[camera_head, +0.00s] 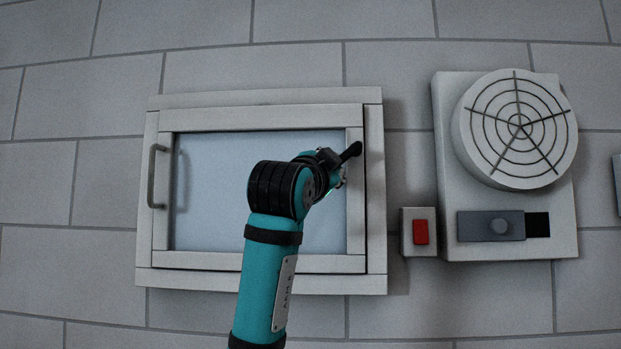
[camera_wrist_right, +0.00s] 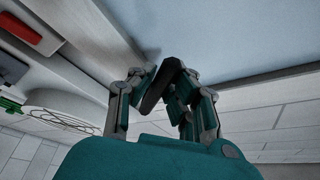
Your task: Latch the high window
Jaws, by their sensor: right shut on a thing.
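The high window (camera_head: 215,210) has a pale frame and a bluish pane, and its sash sits within the outer frame (camera_head: 376,230). A grey bar handle (camera_head: 152,178) is on its left side. A black latch lever (camera_head: 352,151) on the sash's right side slants up to the right. My right gripper (camera_head: 336,172) is at this lever, partly hidden behind my own wrist. In the right wrist view, its fingers (camera_wrist_right: 160,88) are shut on the black lever (camera_wrist_right: 158,90). Whether the latch is engaged cannot be told. My left gripper is not in view.
Right of the window, a small box with a red switch (camera_head: 420,232) is on the wall. Beside it is a panel (camera_head: 446,150) with a round fan grille (camera_head: 517,128) and a grey slider (camera_head: 490,226). The brick wall left of the window is clear.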

